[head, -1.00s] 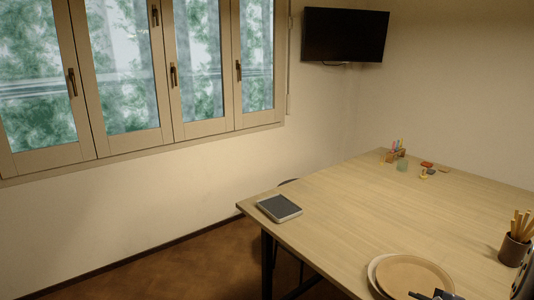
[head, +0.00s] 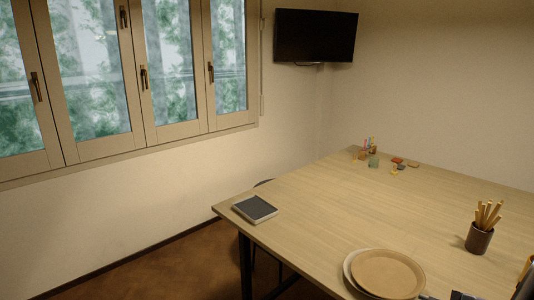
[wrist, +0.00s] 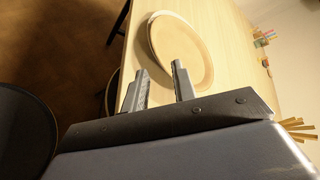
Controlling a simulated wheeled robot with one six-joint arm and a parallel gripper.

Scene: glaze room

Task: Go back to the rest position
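Beyond the fingertips lies a round tan plate (wrist: 183,52) on the table, apart from the fingers as far as I can tell. In the head view only a dark bit of my gripper or arm shows at the bottom right edge, beside the plate (head: 388,273); the fingers are cut off there.
The wooden table (head: 330,215) carries a dark flat tablet-like item (head: 255,209), a brown cup (head: 479,239) of wooden sticks and several small coloured items at the far end. A dark chair-like shape (wrist: 22,130) shows at left in the wrist view.

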